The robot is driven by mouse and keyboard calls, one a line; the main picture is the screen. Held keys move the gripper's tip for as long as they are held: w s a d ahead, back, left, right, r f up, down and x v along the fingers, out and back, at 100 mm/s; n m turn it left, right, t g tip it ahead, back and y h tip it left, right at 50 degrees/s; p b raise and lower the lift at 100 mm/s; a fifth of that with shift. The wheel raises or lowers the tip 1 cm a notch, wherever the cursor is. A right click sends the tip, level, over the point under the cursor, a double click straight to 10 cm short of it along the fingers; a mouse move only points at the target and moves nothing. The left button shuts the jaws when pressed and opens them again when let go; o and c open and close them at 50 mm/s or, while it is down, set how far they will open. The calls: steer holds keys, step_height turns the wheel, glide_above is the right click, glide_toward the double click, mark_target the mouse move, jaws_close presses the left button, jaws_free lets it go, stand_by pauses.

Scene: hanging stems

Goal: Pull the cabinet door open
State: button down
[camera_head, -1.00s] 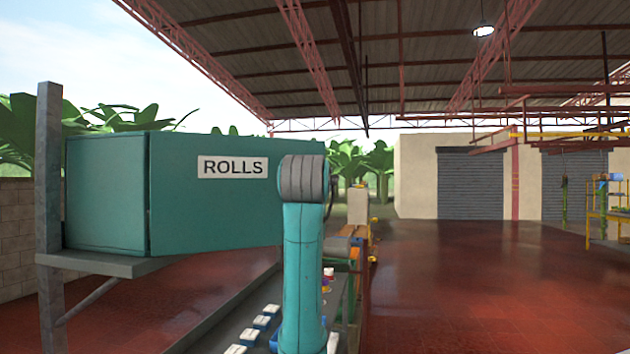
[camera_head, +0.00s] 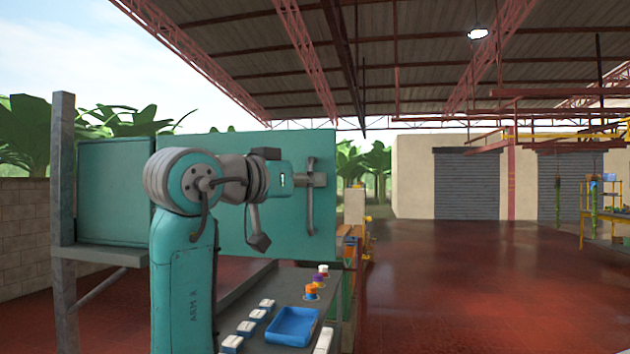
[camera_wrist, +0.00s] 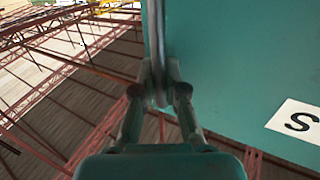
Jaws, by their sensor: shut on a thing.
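The teal cabinet (camera_head: 112,190) stands at the left in the head view. Its wide teal door (camera_head: 285,225) stands swung out at the right edge, towards me; the inside is hidden behind it. A grey vertical bar handle (camera_head: 311,215) is near the door's right edge. My gripper (camera_head: 312,180) is shut on the handle at about mid-height. In the wrist view my gripper (camera_wrist: 158,92) has its two fingers on either side of the handle (camera_wrist: 155,40), in front of the teal door (camera_wrist: 230,70). Part of the door's white label (camera_wrist: 298,122) shows an S.
The cabinet rests on a grey bracket shelf (camera_head: 100,257) with a post (camera_head: 63,200) at the left. Below is a grey bench (camera_head: 240,290) with a blue tray (camera_head: 292,327), several white blocks and small coloured items. The red floor (camera_head: 460,280) at the right is clear.

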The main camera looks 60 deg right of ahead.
steer(key=shift+a, duration=0.7)
steer(key=c, duration=1.5)
jaws_free()
steer(key=v, duration=1.2)
